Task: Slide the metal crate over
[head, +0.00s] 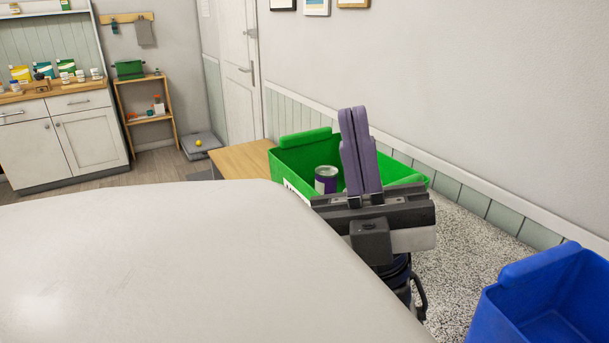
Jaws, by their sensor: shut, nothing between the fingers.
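No crate that is plainly metal shows in the head view. A green open-topped bin (300,150) with a white label on its near side stands by the right wall, and I cannot tell whether it is metal. A purple and white can (326,179) is inside it. My gripper (354,110) has two purple fingers pressed together, pointing up in the picture. The fingers and the wrist overlap the right part of the bin and hide some of it. I cannot tell whether they touch it. Nothing is held.
A blue open bin (550,297) is at the lower right. A speckled surface (465,245) lies bare between the two bins. A wooden top (240,160) lies left of the green bin. Cabinets (60,140), a wooden shelf (150,112) and a door (240,65) are far back.

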